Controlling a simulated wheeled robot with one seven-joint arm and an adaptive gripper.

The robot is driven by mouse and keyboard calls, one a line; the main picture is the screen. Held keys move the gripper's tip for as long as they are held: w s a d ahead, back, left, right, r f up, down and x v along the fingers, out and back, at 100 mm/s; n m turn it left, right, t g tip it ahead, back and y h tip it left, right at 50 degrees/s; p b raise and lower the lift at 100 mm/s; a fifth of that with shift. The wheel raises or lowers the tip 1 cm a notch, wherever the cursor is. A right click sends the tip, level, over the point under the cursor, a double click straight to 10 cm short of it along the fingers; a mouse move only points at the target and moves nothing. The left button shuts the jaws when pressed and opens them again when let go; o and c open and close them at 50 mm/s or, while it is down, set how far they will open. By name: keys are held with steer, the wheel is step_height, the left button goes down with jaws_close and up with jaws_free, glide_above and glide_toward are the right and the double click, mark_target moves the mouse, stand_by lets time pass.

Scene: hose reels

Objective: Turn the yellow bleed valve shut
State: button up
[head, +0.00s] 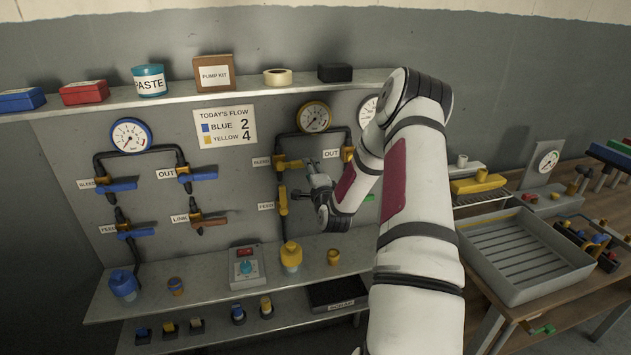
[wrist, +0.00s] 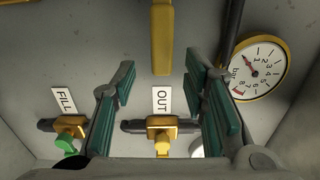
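The yellow bleed valve (head: 289,163) is on the yellow pipe run, beside its BLEED label (head: 262,162). Its handle points sideways to the right, across the upright pipe. In the wrist view, which is turned sideways, a yellow handle (wrist: 161,35), apparently the bleed handle, hangs from the top edge, and its valve body is out of frame. My gripper (head: 305,178) is in front of the panel, just right of the bleed valve. In the wrist view its green-padded fingers (wrist: 160,72) are wide apart with nothing between them. The handle's end lies in line with the gap; contact is not visible.
The yellow OUT valve (wrist: 162,145) and the green-handled FILL valve (wrist: 65,142) are close by. The yellow feed valve (head: 283,201) is below the bleed valve, and the yellow-rimmed gauge (head: 314,117) above. Blue valves (head: 120,185) fill the panel's left side. A shelf (head: 215,270) juts out below.

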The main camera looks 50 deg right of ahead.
steer(key=v, duration=0.6)
steer(key=shift+s, duration=0.35)
steer(key=shift+a, duration=0.15)
